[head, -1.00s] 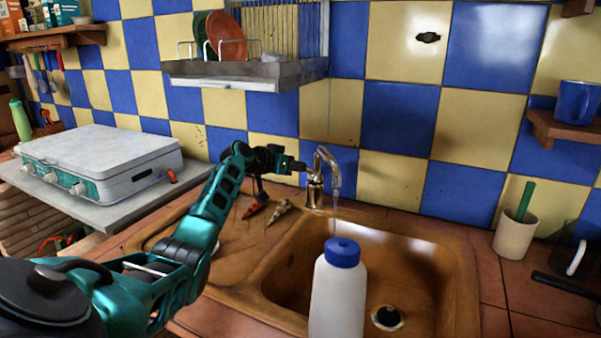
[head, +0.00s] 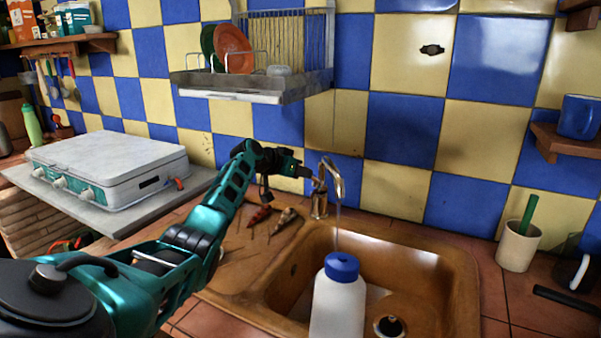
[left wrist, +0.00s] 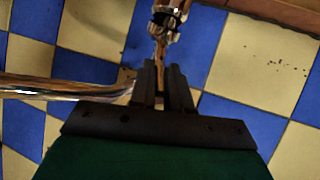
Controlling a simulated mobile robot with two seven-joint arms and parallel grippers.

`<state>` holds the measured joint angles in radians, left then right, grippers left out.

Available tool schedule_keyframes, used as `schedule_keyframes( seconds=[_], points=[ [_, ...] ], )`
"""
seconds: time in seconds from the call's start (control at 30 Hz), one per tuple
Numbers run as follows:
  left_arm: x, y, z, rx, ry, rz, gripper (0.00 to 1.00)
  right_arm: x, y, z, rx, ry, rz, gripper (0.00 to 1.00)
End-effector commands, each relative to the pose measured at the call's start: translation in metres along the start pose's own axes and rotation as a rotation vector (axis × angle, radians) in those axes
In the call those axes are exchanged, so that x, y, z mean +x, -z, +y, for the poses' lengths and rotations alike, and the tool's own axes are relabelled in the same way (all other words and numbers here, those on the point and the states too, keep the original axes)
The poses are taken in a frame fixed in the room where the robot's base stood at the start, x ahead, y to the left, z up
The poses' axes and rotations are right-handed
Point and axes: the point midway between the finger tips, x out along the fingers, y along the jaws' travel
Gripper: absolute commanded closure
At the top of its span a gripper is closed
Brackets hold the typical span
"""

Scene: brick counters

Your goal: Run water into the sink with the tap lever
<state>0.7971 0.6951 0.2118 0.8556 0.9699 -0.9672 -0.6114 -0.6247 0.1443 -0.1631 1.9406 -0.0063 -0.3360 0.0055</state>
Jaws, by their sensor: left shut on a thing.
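The brass tap (head: 321,190) stands behind the sink, with its curved spout over the basin. A thin stream of water falls from the spout in the head view. The orange-brown sink (head: 455,275) is set in the tiled counter. My left gripper (head: 306,172) is at the tap's left side. In the left wrist view the gripper (left wrist: 161,85) has its fingers closed around the thin tap lever (left wrist: 160,52), with the tap's spout (left wrist: 60,88) to the left. My right gripper does not show.
A white bottle with a blue cap (head: 340,298) stands in front of the tap, hiding part of the basin. A dish rack (head: 255,85) hangs above to the left.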

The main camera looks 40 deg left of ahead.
Motion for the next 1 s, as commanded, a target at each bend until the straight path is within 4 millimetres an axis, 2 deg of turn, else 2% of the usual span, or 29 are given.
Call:
schedule_keyframes(
  seconds=[0.07, 0.1, 0.33, 0.73, 1.0],
  points=[
    [-0.001, 0.003, -0.001, 0.002, 0.003, 0.006, 1.0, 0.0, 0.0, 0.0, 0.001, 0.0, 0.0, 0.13],
    [-0.001, 0.003, -0.001, 0.002, 0.003, 0.006, 0.79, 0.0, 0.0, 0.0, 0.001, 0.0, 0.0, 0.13],
    [-0.001, 0.002, 0.0, 0.001, 0.002, 0.005, 0.58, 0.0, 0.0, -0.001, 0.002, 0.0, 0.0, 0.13],
    [-0.007, 0.001, -0.001, 0.002, 0.002, 0.003, 0.58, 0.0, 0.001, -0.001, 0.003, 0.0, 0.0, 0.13],
    [-0.042, 0.0, -0.001, 0.005, 0.003, 0.003, 0.58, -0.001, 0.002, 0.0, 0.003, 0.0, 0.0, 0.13]
  ],
)
